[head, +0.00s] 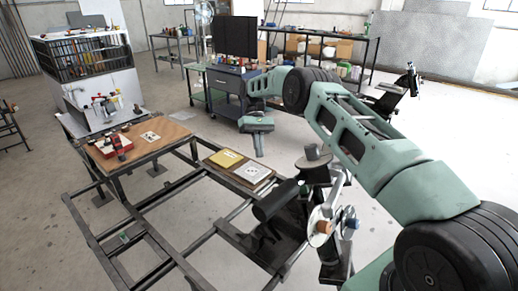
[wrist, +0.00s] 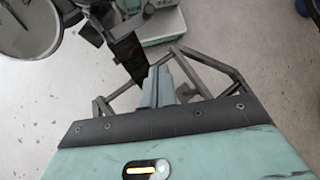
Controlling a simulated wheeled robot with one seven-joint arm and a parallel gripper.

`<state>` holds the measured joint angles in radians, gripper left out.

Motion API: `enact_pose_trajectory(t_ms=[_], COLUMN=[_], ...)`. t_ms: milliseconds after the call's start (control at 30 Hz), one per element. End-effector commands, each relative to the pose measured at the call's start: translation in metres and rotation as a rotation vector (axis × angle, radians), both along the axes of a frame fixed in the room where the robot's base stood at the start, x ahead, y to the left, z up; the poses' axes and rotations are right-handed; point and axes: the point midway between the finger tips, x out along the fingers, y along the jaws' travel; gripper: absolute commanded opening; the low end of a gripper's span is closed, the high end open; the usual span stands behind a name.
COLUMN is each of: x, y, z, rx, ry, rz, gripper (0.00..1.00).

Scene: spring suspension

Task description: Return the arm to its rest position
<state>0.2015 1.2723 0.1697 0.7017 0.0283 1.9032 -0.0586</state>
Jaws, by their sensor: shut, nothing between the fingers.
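My green arm reaches from the lower right of the head view up and across to the left. Its end, my gripper (head: 259,151), hangs in the air pointing down, above and behind the dark metal frame (head: 185,184). In the wrist view my gripper (wrist: 163,74) shows its two grey fingers pressed together with nothing between them. A dark cylinder (head: 275,200) on a stand and a disc-topped assembly (head: 314,160) stand at the right end of the frame, below my arm.
A wooden-topped table (head: 165,146) with small red and black parts stands at the left. A yellow item (head: 225,158) and a white sheet (head: 251,173) lie on a tray. A blue-grey cabinet (head: 229,92) stands behind. Open floor (head: 180,106) lies between table and cabinet.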

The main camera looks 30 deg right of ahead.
Motion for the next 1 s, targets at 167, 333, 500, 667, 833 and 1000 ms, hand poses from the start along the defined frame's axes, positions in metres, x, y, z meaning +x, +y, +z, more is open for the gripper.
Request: enact_pose_trajectory(t_ms=[167,333,500,667,833,1000], x=[0.000,0.000,0.000,0.000,-0.012,-0.056], y=[0.000,0.000,0.000,0.016,0.082,0.161], z=[0.000,0.000,0.000,0.011,0.048,0.087], rx=[0.000,0.000,0.000,0.002,0.011,0.022], ry=[0.000,0.000,0.000,-0.024,-0.121,-0.250], rz=[0.000,0.000,0.000,0.022,0.110,0.222], gripper=[0.00,0.00,0.00,0.00,0.00,0.00])
